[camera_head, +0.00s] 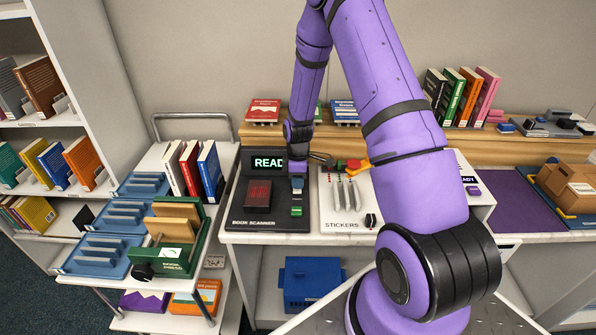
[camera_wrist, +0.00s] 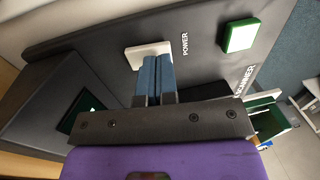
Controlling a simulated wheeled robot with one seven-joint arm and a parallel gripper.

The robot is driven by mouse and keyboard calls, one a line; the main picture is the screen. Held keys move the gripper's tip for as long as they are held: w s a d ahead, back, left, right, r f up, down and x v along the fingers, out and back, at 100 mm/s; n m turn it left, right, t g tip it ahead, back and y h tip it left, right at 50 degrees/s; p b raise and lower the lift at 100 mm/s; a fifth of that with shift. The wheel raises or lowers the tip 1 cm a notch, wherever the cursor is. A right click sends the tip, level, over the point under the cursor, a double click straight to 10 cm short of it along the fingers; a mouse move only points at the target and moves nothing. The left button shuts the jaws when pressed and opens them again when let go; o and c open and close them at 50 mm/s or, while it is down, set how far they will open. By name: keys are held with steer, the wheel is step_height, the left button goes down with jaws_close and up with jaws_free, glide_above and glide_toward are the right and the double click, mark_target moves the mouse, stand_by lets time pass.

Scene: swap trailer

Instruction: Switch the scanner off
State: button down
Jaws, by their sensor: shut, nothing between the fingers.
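The book scanner (camera_head: 262,224) is a black unit on the counter. My gripper (camera_head: 297,184) is over the scanner's right side, pointing down. In the wrist view my shut, empty blue fingers (camera_wrist: 152,62) reach a white plate (camera_wrist: 136,54) beside the label POWER. They cover much of it, so the switch's position and any contact cannot be told. The green button (camera_wrist: 241,37) is apart from the fingers.
The stickers unit (camera_head: 345,215) with its levers stands close right of the scanner. A cart with books, blue trays (camera_head: 100,258) and a green book press (camera_head: 172,262) is at left. A purple mat (camera_head: 517,208) and a box (camera_head: 570,187) lie at right.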

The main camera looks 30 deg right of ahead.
steer(key=shift+f, duration=0.5)
steer(key=shift+s, duration=0.1)
